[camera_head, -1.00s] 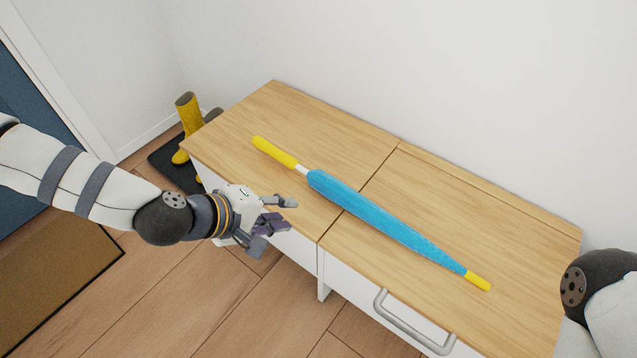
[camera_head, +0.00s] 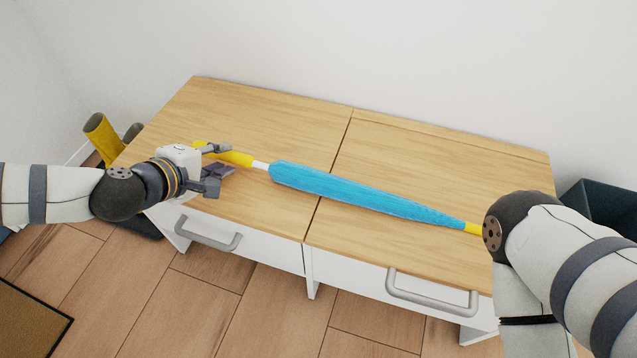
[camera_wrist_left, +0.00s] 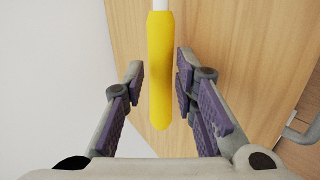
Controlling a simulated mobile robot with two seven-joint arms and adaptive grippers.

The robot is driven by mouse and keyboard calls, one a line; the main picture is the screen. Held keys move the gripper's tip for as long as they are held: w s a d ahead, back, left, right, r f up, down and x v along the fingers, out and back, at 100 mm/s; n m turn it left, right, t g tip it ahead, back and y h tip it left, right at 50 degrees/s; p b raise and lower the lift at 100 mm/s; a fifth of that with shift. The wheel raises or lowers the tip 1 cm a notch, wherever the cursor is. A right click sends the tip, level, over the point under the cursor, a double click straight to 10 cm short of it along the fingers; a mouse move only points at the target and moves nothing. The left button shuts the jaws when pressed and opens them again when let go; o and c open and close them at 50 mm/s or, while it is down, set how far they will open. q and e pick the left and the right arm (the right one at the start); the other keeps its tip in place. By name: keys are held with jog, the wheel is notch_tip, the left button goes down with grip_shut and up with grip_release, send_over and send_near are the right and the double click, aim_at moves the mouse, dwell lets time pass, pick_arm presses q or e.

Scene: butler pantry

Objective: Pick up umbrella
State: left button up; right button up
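The umbrella (camera_head: 350,190) lies closed on the wooden cabinet top, with a blue canopy, a short white shaft and a yellow handle at its left end. Its yellow tip is at the right, partly behind my right arm. My left gripper (camera_head: 215,165) is at the handle, open. In the left wrist view the yellow handle (camera_wrist_left: 160,75) runs between the open fingers (camera_wrist_left: 160,90), with gaps on both sides. My right gripper is not visible; only the right arm shows at the right of the head view.
The cabinet top (camera_head: 290,115) is otherwise clear. Drawer handles (camera_head: 430,292) stick out from its front. Yellow boots (camera_head: 103,135) stand at the left end, and a dark bin (camera_head: 605,205) is at the right. A white wall is behind.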

pick_arm(q)
jog(key=x, duration=0.2)
jog(key=shift+w+d+f, duration=0.1)
jog(key=shift+w+f, duration=0.15)
jog(key=shift+r, duration=0.1)
grip_shut()
